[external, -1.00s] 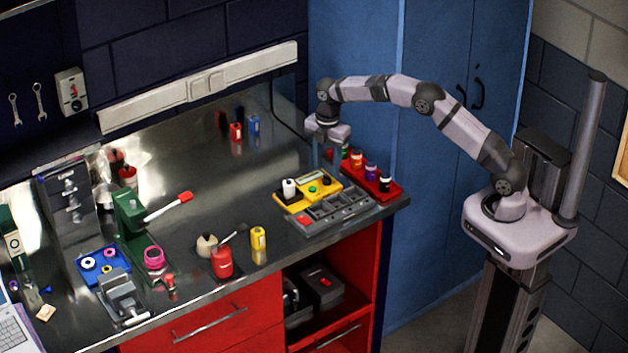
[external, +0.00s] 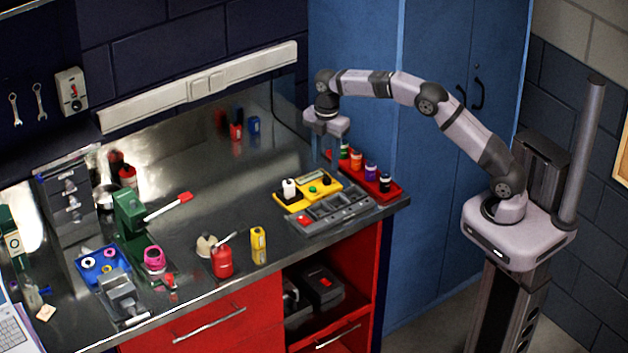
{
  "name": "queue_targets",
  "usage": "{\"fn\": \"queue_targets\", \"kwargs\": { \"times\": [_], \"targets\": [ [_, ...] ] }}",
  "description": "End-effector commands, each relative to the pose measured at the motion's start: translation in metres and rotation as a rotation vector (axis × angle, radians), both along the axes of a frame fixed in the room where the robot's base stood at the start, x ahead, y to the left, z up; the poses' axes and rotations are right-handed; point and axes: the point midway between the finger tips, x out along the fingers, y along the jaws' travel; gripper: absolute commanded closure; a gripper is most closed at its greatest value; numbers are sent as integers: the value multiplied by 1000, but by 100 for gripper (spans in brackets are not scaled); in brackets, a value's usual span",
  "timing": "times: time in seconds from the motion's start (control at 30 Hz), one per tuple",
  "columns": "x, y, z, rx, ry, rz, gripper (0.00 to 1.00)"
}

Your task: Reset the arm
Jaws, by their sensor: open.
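My gripper (external: 325,162) points down at the end of my arm, above the back right part of the workbench. Its two fingers are apart and I see nothing between them. It hangs over the space behind the yellow device (external: 331,193) and beside the red tray (external: 394,192). I cannot tell exactly how high the fingertips are above the bench.
The red tray holds several small jars, close to my gripper. A grey compartment tray (external: 350,214) lies in front of the yellow device. A red bottle (external: 222,262), a yellow bottle (external: 258,239) and a green press (external: 131,220) stand further left. Blue cabinets (external: 440,70) stand behind my arm.

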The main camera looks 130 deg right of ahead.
Motion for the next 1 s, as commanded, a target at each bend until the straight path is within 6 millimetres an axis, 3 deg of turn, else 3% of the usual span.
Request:
{"fn": "queue_targets", "kwargs": {
  "times": [0.17, 0.33, 0.5, 0.67, 0.8, 1.0],
  "targets": [
    [46, 51, 6, 0, -1, -23, 60],
    [91, 136, 10, 0, -1, -74, 60],
    [111, 234, 8, 0, -1, -132, 60],
    [103, 323, 1, -1, -3, -187, 60],
    [76, 391, -9, 0, -4, -236, 60],
    [25, 457, -27, 0, -2, -298, 60]
  ]
}}
